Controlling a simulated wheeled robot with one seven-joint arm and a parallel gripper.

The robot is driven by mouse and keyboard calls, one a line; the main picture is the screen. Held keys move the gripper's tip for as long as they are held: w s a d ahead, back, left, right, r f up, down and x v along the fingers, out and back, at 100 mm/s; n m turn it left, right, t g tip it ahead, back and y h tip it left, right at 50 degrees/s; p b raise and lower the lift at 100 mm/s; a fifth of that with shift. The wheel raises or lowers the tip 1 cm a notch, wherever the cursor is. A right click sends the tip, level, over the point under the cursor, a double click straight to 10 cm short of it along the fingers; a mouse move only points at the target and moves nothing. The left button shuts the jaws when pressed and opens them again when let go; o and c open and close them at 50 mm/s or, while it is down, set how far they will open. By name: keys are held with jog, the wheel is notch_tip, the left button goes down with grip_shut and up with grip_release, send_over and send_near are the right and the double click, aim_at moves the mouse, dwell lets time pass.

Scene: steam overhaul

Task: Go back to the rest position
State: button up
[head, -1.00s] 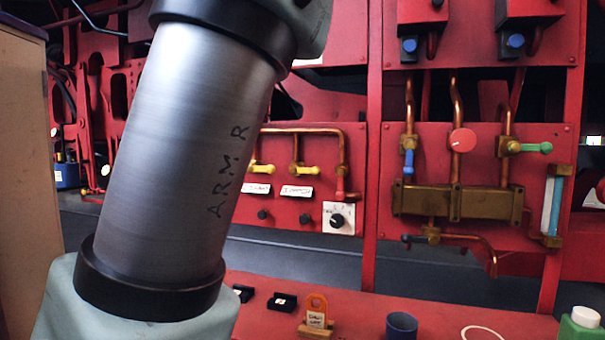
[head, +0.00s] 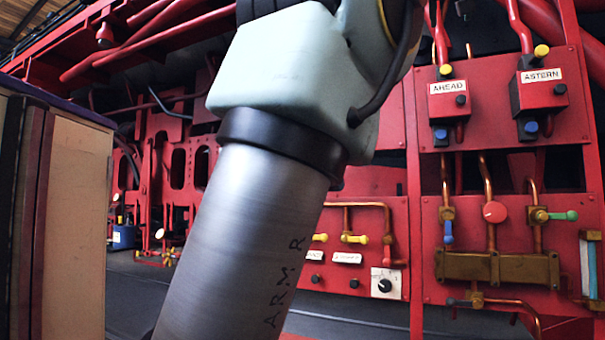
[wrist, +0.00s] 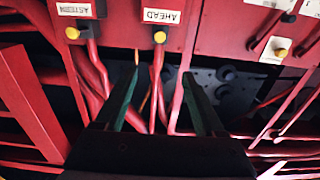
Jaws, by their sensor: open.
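My gripper (wrist: 160,100) shows in the wrist view with its two fingers apart and nothing between them. Beyond the fingertips are red panels and red pipes; the fingers look clear of them, though the depth is hard to judge. In the head view my own arm crosses the middle, and my gripper is out of that frame.
Red boxes labelled AHEAD (head: 450,97) and ASTERN (head: 539,93) are on the red panel at right. Below are copper pipes, a red knob (head: 495,212), a brass block (head: 495,267) and a black dial (head: 385,285). A tan cabinet (head: 75,220) stands at left.

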jog(key=w+a+f+g+y, duration=0.2)
jog(key=w+a+f, duration=0.1)
jog(key=w+f, duration=0.65)
jog(key=w+a+f+g+y, duration=0.2)
jog(key=w+a+f, duration=0.2)
jog(key=w+f, duration=0.55)
jog(key=a+f+n+g+y, duration=0.15)
jog(key=a+f, duration=0.45)
jog(key=f, duration=0.6)
jog(key=a+f+g, duration=0.2)
jog(key=a+f, duration=0.3)
jog(key=f, duration=0.7)
jog(key=s+a+f+n+g+y, duration=0.15)
jog(key=s+a+f, duration=0.35)
jog(key=f, duration=0.5)
jog(key=s+a+f+g, duration=0.2)
jog(key=a+f, duration=0.5)
jog(key=f, duration=0.2)
jog(key=s+a+f+g, duration=0.2)
jog(key=s+a+f, duration=0.2)
jog(key=s, duration=0.5)
jog(key=s+a+f+g, duration=0.1)
jog(key=s+a+f, duration=0.3)
jog(key=s+f, duration=0.4)
jog(key=shift+s+f+n+g, duration=0.4)
jog(key=shift+f, duration=0.4)
